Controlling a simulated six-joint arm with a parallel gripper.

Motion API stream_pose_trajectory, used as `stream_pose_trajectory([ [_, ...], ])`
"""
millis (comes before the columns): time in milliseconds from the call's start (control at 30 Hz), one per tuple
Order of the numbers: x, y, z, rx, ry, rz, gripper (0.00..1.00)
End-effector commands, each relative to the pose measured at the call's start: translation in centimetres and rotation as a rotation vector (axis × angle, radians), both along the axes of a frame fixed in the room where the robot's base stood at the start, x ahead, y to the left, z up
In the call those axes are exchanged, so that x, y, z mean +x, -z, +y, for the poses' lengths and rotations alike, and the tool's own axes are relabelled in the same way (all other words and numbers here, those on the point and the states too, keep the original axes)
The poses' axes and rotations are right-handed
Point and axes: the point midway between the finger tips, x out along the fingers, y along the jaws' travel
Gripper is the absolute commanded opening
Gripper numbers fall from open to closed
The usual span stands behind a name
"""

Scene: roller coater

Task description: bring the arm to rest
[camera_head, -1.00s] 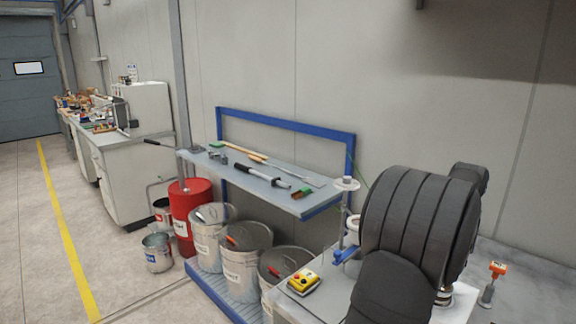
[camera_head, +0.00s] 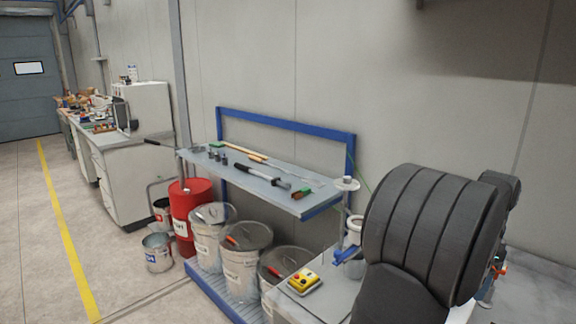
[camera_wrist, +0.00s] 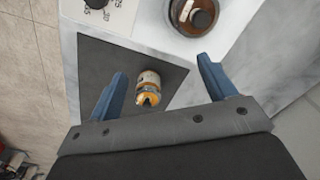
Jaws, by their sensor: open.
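My gripper (camera_wrist: 158,90) is open in the wrist view, with its two blue fingers spread and nothing between their tips. Beyond and between the fingers, a small white and orange object (camera_wrist: 148,88) sits on a dark grey mat (camera_wrist: 95,62). I cannot tell how far the fingers are above it. In the head view my dark arm (camera_head: 425,235) fills the lower right, and it hides most of the gripper.
A shelf (camera_head: 262,182) with hand tools stands left of my arm, above several grey drums (camera_head: 240,262) and a red drum (camera_head: 192,210). A yellow button box (camera_head: 304,281) sits nearby. In the wrist view a round brown container (camera_wrist: 193,14) is at the top. The floor (camera_head: 60,250) at left is open.

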Motion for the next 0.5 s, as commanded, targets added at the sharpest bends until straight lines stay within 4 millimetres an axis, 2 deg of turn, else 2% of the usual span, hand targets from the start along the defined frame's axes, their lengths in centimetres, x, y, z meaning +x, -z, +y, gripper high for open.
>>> stream_pose_trajectory([
  [267, -4.7, -2.9, -1.6, -0.001, 0.003, 0.000, 0.77],
  [500, -9.2, -4.6, -1.4, -0.001, 0.014, -0.001, 0.77],
])
